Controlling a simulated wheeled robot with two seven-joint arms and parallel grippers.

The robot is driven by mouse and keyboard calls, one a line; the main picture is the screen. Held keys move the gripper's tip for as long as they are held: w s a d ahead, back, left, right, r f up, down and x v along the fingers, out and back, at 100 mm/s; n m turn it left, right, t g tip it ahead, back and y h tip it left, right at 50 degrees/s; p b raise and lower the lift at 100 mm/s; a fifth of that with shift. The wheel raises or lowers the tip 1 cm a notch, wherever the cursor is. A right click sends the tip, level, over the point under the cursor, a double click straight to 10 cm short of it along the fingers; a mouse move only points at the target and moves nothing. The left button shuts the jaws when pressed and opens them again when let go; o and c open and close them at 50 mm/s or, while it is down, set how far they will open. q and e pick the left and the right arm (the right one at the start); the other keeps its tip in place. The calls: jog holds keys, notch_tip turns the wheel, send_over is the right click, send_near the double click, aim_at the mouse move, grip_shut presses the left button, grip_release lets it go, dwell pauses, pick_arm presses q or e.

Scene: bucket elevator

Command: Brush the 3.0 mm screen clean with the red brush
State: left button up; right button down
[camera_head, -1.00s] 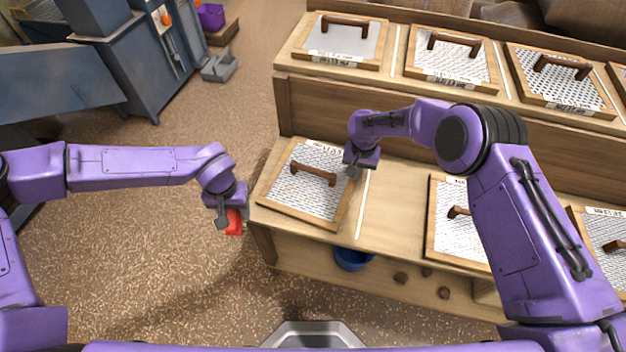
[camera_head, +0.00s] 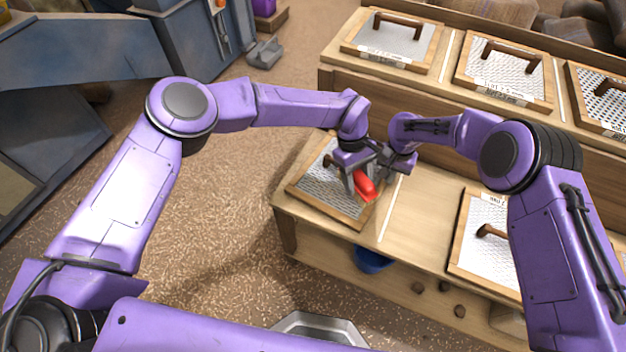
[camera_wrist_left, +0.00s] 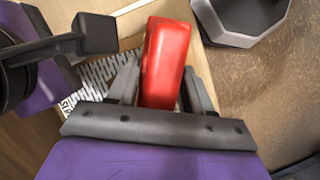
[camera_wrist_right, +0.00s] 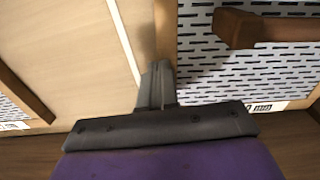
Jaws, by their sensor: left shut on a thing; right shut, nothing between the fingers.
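The framed screen (camera_head: 325,196) lies at the left end of the lower shelf, with slotted mesh, a wooden frame and a brown handle; its label is too small to read. My left gripper (camera_head: 358,180) is above its right part, shut on the red brush (camera_head: 366,187). The brush also shows in the left wrist view (camera_wrist_left: 166,62); its bristles are hidden. My right gripper (camera_head: 385,160) is shut and empty at the screen's right frame edge. In the right wrist view its fingers (camera_wrist_right: 157,85) lie beside that wooden edge. The arms hide part of the screen.
More framed screens with handles lie on the upper shelf (camera_head: 398,40) and at the right of the lower shelf (camera_head: 485,235). The lower shelf between them is bare (camera_head: 425,205). A blue bucket (camera_head: 371,260) is below the shelf. The grippers are very close together.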

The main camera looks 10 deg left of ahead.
aim_at(313, 180)
pick_arm(q)
jog(key=shift+d+r, duration=0.15)
jog(key=shift+d, duration=0.85)
jog(key=shift+f, duration=2.85)
jog(key=shift+f, duration=0.95)
jog(key=shift+a, duration=0.15)
jog(key=shift+w+a+r, duration=0.1)
jog(key=shift+w+a, duration=0.2)
jog(key=shift+a, duration=0.5)
jog(key=shift+w+a, duration=0.3)
jog(key=shift+a, duration=0.45)
jog(key=shift+w+a+f, duration=0.1)
jog(key=shift+w+a, duration=0.55)
jog(key=shift+a, duration=0.95)
jog(key=shift+w+a+f, duration=0.1)
jog(key=shift+w+a, duration=0.5)
jog(key=shift+a, duration=1)
jog(key=shift+w+a+f, duration=0.1)
jog(key=shift+w+a, duration=0.55)
jog(key=shift+a, duration=0.95)
jog(key=shift+w+a+r, duration=0.1)
jog(key=shift+w+a, duration=0.2)
jog(key=shift+a, duration=0.4)
jog(key=shift+w+a, duration=0.25)
jog(key=shift+a, duration=0.45)
jog(key=shift+r, duration=0.1)
